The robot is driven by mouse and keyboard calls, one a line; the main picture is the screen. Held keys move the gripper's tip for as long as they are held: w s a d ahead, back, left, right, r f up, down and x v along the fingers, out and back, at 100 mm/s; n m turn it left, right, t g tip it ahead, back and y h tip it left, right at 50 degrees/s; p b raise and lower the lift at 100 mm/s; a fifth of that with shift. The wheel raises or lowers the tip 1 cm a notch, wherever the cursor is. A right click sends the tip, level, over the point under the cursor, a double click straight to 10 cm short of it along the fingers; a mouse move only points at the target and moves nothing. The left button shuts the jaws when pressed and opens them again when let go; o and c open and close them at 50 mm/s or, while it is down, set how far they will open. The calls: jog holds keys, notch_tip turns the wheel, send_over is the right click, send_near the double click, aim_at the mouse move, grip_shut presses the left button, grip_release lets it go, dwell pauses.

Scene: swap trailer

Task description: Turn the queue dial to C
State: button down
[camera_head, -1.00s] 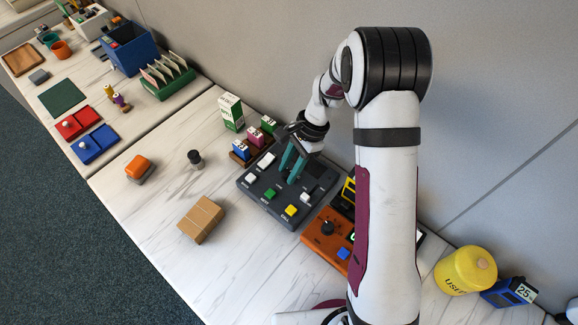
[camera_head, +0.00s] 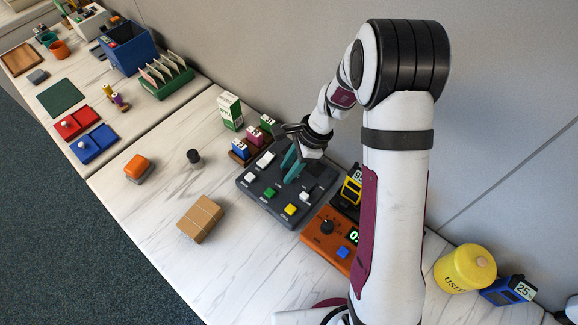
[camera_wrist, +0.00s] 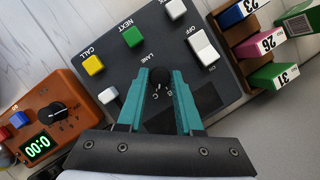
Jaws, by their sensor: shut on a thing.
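The dark grey queue panel (camera_head: 262,204) lies on the desk with yellow, green and white buttons and switches. It also shows in the wrist view (camera_wrist: 118,62), with the words LANE, NEXT and CALL. The black queue dial (camera_wrist: 160,76) stands beside the word LANE, between the teal fingertips of my gripper (camera_wrist: 160,77). My gripper is shut on the dial. The letter C shows just below the dial in the wrist view; other letters and the dial's pointer are mostly hidden or unclear. In the head view my gripper (camera_head: 291,168) is over the panel's upper part and hides the dial.
An orange timer box (camera_head: 327,240) with its own black knob sits right beside the panel. A rack of numbered blocks (camera_head: 239,154) stands at the panel's far-left edge. A cardboard box (camera_head: 200,219) lies in front, with bare desk around it.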

jog(key=c, duration=0.6)
grip_release()
